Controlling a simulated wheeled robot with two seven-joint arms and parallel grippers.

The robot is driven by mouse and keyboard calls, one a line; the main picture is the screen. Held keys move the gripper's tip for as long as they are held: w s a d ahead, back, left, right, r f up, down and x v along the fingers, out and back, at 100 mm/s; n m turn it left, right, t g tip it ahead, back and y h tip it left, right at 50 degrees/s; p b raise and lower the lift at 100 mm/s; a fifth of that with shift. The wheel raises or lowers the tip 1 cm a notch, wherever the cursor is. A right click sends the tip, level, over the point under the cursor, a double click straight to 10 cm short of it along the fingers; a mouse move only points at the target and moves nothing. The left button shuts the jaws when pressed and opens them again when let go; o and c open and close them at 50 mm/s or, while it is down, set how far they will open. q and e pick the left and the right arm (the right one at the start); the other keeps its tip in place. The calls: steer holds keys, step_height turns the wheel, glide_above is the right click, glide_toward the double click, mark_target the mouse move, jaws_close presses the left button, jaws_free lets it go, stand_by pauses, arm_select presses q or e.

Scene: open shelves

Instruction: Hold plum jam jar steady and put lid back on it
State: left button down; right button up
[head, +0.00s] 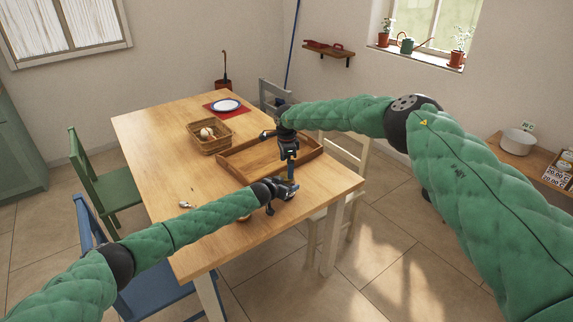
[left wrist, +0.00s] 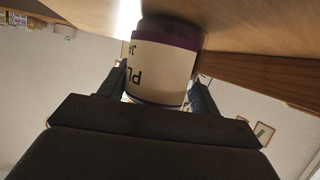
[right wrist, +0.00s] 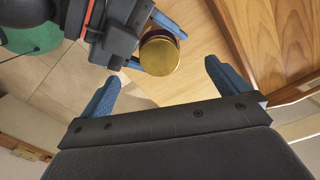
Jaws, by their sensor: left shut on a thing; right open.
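The plum jam jar (left wrist: 160,68) stands on the table, with a cream label and purple contents, its image inverted in the left wrist view. My left gripper (left wrist: 160,78) is shut on its sides. The gold lid (right wrist: 160,55) covers the jar's top in the right wrist view, with a dark purple edge showing around it. I cannot tell whether it is fully seated. My right gripper (right wrist: 163,74) is open and empty, pointing down above and beside the lid, apart from it.
A wooden tray (head: 232,172) lies close behind the grippers on the table (head: 150,125). A wicker basket (head: 209,148) with pale items stands farther back, near a plate (head: 226,105) on a red mat. A small pale object (head: 184,204) lies at the left. Chairs surround the table.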

step_height(320, 180, up, 12)
stand_by(0.7)
arm_select(q)
steer(key=shift+c, duration=1.3)
jaws_free()
arm_select(e)
steer(key=shift+f, duration=0.1)
arm_select(q)
steer(key=shift+s+a+r, duration=0.1)
steer(key=shift+s+a, duration=0.3)
steer(key=shift+s, duration=0.05)
steer(key=shift+b+v, duration=0.95)
steer(key=shift+v, duration=2.3)
arm_select(e)
steer(key=shift+f, duration=0.9)
arm_select(q)
steer(key=shift+r, duration=0.1)
